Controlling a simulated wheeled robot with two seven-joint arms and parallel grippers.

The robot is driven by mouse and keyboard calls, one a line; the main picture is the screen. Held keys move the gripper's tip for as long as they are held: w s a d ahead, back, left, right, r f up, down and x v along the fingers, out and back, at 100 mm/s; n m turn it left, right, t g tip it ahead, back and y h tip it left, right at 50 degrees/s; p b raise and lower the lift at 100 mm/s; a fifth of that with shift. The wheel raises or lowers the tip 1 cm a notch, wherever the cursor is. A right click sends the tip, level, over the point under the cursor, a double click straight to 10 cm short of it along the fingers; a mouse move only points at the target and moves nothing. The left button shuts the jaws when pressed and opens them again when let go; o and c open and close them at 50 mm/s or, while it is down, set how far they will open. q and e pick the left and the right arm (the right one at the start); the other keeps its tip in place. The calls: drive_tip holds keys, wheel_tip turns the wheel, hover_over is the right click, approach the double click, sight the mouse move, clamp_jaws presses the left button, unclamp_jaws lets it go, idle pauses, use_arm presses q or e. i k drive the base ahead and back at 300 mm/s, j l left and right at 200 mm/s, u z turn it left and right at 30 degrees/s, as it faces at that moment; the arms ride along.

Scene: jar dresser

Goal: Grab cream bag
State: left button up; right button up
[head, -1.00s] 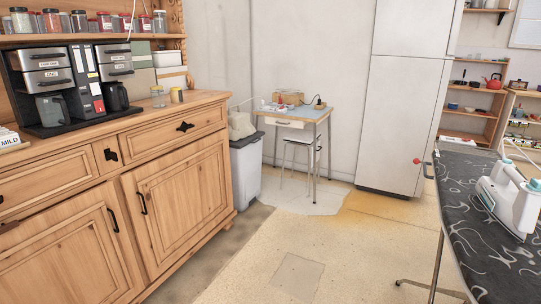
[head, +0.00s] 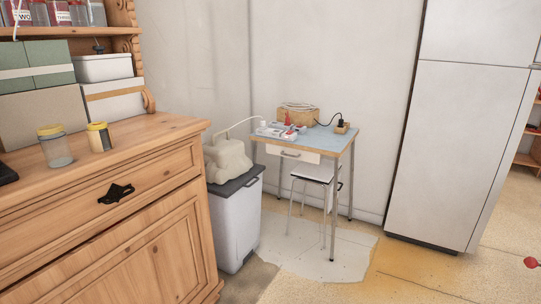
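A cream-coloured, lumpy bag (head: 227,159) sits on the dark lid of a grey bin, between the wooden dresser and the small table. It looks soft and slumped, with a raised part at its upper left. A thin pale cord or tube runs behind it toward the table. Neither of my grippers shows in the head view.
The grey bin (head: 236,222) stands beside the wooden dresser (head: 110,245), which holds two yellow-lidded jars (head: 98,138). A small blue-topped table (head: 325,143) with a stool (head: 312,173) under it is to the right. A white fridge (head: 455,150) stands further right. The floor in front (head: 400,285) is clear.

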sight(225, 159)
drive_tip(key=i+l+u, duration=0.1)
drive_tip(key=i+u, duration=0.2)
drive_tip(key=i, duration=0.15)
drive_tip(key=i+l+u, duration=0.15)
drive_tip(key=i+u, duration=0.15)
drive_tip(key=i, duration=0.15)
drive_tip(key=i+l+u, duration=0.3)
drive_tip(key=i, duration=0.15)
